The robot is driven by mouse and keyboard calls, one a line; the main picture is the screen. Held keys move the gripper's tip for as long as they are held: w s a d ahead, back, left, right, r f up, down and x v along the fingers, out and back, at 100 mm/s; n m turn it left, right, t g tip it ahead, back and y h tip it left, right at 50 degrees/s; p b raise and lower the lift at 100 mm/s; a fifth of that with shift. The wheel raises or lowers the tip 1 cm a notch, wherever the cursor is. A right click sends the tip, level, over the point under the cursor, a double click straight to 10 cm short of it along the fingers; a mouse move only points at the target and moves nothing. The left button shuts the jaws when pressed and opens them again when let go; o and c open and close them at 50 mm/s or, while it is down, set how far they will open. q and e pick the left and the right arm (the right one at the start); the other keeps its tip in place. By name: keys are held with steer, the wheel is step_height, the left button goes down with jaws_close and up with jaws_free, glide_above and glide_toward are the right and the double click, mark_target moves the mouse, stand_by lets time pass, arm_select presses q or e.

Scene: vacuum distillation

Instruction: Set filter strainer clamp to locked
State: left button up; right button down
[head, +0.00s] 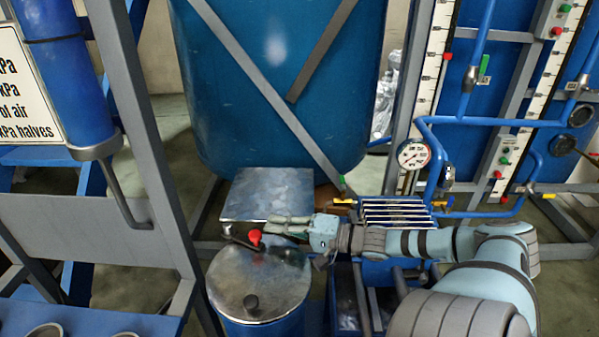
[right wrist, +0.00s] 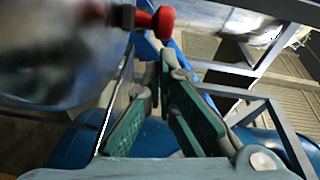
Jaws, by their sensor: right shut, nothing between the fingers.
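A lever with a red knob (head: 255,237) sits at the back edge of the shiny round lid (head: 285,283) of a blue drum; I take it for the strainer clamp. My right gripper (head: 268,226) reaches in from the right, shut and empty, with its fingertips just beside the red knob. In the right wrist view the red knob (right wrist: 160,21) on its dark lever is just beyond the fingertips (right wrist: 164,68). I cannot tell whether they touch. The lid (right wrist: 60,45) fills the upper left there. My left gripper is not in view.
A square metal-topped box (head: 266,194) is behind the drum, with a large blue tank (head: 275,90) further back. A grey frame post (head: 150,150) rises at left. Blue pipes and a pressure gauge (head: 413,154) are at right.

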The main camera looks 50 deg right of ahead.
steer(key=w+d+r+p+v, duration=0.1)
steer(key=d+p+v, duration=0.1)
steer(key=p+v, duration=0.65)
steer(key=w+d+f+n+g+y+b, duration=0.2)
steer(key=w+d+n+y+b, duration=0.15)
steer(key=b, duration=1.05)
steer(key=shift+m, duration=0.35)
steer(key=w+a, duration=0.1)
steer(key=a, duration=0.2)
steer(key=w+a+b, duration=0.1)
steer(key=w+a, duration=0.1)
steer(key=a, duration=0.1)
steer(key=w+a+r+b, duration=0.1)
steer(key=w+a, duration=0.1)
steer(key=a, duration=0.1)
steer(key=shift+a, duration=0.1)
steer(key=shift+f+b, duration=0.15)
steer(key=shift+b, duration=0.15)
